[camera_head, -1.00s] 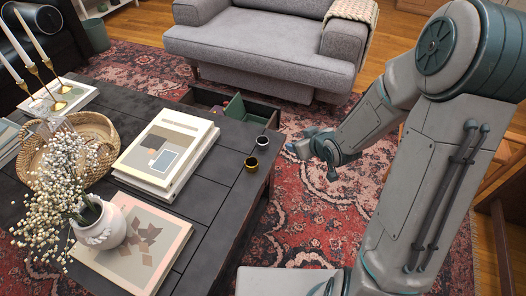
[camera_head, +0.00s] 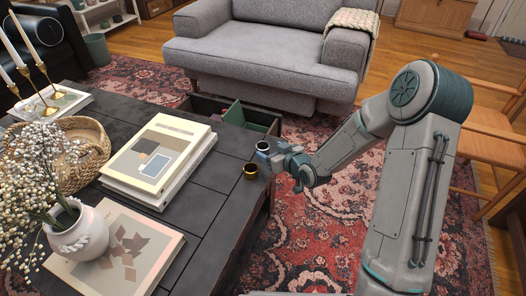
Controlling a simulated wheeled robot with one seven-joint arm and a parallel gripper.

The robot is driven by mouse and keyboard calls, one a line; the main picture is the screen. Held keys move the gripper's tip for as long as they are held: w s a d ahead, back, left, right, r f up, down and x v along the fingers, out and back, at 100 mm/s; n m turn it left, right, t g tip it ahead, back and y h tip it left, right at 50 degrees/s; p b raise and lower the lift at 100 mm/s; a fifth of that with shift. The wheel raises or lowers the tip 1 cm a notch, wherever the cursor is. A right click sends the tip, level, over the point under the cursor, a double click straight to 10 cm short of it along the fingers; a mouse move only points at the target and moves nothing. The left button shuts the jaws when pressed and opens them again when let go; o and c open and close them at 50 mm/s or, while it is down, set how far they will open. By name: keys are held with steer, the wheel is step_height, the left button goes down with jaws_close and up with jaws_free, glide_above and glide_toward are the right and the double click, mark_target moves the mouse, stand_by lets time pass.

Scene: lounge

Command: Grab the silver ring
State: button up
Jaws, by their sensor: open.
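The silver ring (camera_head: 263,147) stands near the right edge of the dark coffee table (camera_head: 190,235). A gold ring (camera_head: 250,168) stands just in front of it, a little to the left. My gripper (camera_head: 266,155) reaches in from the right, over the table's edge. It is open, with its fingertips right by the silver ring. The fingers hide part of the ring's lower right side. I cannot tell whether they touch it or are on both sides of it.
Stacked books (camera_head: 160,155), a white vase (camera_head: 78,230) with flowers, a flat book (camera_head: 115,250), a woven basket (camera_head: 88,150) and candlesticks (camera_head: 45,85) occupy the table. An open drawer (camera_head: 245,117) juts out behind. A grey sofa (camera_head: 260,45) stands beyond.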

mark_target(259, 145)
steer(key=b+x, duration=0.2)
steer(key=x, duration=0.2)
steer(key=shift+a+f, duration=0.15)
steer(key=shift+f, duration=0.05)
steer(key=shift+w+a+f, duration=0.1)
steer(key=shift+w+a, duration=0.2)
steer(key=shift+w, duration=0.2)
steer(key=c, duration=1.1)
